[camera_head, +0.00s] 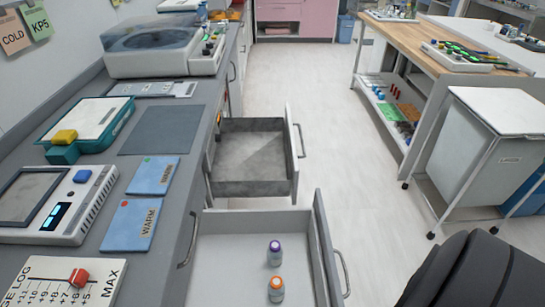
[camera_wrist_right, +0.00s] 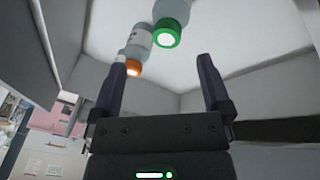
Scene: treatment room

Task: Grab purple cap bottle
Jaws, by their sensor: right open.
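The purple cap bottle (camera_head: 274,253) stands upright in the open near drawer (camera_head: 215,247), toward its right side. An orange cap bottle (camera_head: 276,289) stands just in front of it. In the right wrist view, my right gripper (camera_wrist_right: 160,64) is open with nothing between its dark fingers. That view shows a green cap bottle (camera_wrist_right: 172,14) ahead of the fingers and an orange cap bottle (camera_wrist_right: 137,42) by the left fingertip, inside pale walls. No purple cap shows there. Neither gripper shows in the head view.
A second open drawer (camera_head: 235,188), grey and empty, lies beyond the near one. The counter at left holds a centrifuge-like device (camera_head: 165,48), a scale-like device (camera_head: 62,205) and blue cards (camera_head: 153,175). A white cart (camera_head: 480,150) stands at right; the floor between is clear.

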